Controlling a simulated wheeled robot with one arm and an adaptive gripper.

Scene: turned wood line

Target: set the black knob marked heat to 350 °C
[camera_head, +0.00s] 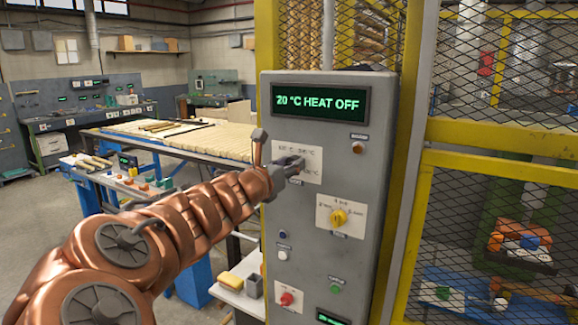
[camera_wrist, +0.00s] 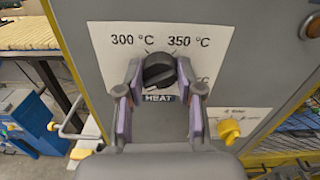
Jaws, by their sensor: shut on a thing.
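The black knob (camera_wrist: 159,68) sits on a white plate (camera_wrist: 105,52) with a HEAT label below it. The plate reads 300 °C at upper left and 350 °C at upper right; a third marking at right is partly hidden by a finger. My gripper (camera_wrist: 158,80) is shut on the knob, one finger on each side. I cannot tell surely where the knob points. In the head view my gripper (camera_head: 288,168) reaches the plate from the left and mostly hides the knob. The display (camera_head: 319,102) above reads 20 °C HEAT OFF.
A yellow knob (camera_head: 338,217) is below right on the same grey cabinet (camera_head: 320,270). Small buttons and a red knob (camera_head: 287,299) are lower down. A yellow mesh fence (camera_head: 490,140) stands at right. A blue-framed table (camera_head: 150,145) with wood pieces is behind my arm at left.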

